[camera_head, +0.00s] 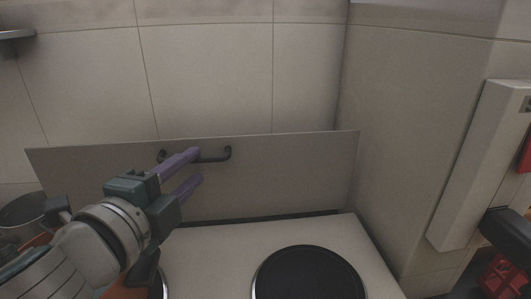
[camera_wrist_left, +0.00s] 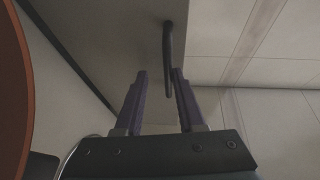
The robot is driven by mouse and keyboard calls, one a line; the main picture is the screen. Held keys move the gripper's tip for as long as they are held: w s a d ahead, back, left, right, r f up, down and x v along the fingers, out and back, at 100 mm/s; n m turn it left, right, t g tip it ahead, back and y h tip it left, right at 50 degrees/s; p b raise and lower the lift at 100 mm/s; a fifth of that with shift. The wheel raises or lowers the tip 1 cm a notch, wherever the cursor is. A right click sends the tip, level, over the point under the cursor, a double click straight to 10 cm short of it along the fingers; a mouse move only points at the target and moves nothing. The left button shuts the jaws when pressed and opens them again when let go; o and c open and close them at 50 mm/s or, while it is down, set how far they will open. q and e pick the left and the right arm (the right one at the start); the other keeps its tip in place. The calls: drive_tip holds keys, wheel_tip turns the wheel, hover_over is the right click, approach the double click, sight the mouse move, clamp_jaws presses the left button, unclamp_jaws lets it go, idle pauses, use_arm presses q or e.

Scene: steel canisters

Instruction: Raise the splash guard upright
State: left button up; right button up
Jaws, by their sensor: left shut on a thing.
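The splash guard (camera_head: 290,170) is a wide, flat grey panel along the back edge of the white cooktop (camera_head: 215,262). It stands raised off the cooktop, with tiled wall behind it; its exact lean is hard to tell. A dark bar handle (camera_head: 214,159) is fixed near its top edge. In the left wrist view the handle (camera_wrist_left: 168,45) runs down to the fingertips (camera_wrist_left: 160,74), close by the right finger, with the panel (camera_wrist_left: 100,35) behind. I see no right gripper clearly.
A round black hotplate (camera_head: 308,276) lies on the cooktop in front of the guard. A metal pot (camera_head: 25,212) is at the far left. A wall corner (camera_head: 385,150) stands close right of the guard, with a pale box (camera_head: 470,180) on it.

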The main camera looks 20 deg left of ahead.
use_arm(q)
drive_tip(key=shift+s+d+r+b, duration=0.15)
drive_tip(key=shift+s+d+b, duration=0.1)
drive_tip(key=shift+s, duration=1.35)
drive_tip(key=shift+s+d+r+b, duration=0.2)
drive_tip(key=shift+s, duration=1.35)
drive_tip(key=shift+s+d+r+b, duration=0.15)
drive_tip(key=shift+s+d+b, duration=0.1)
drive_tip(key=shift+s, duration=1.35)
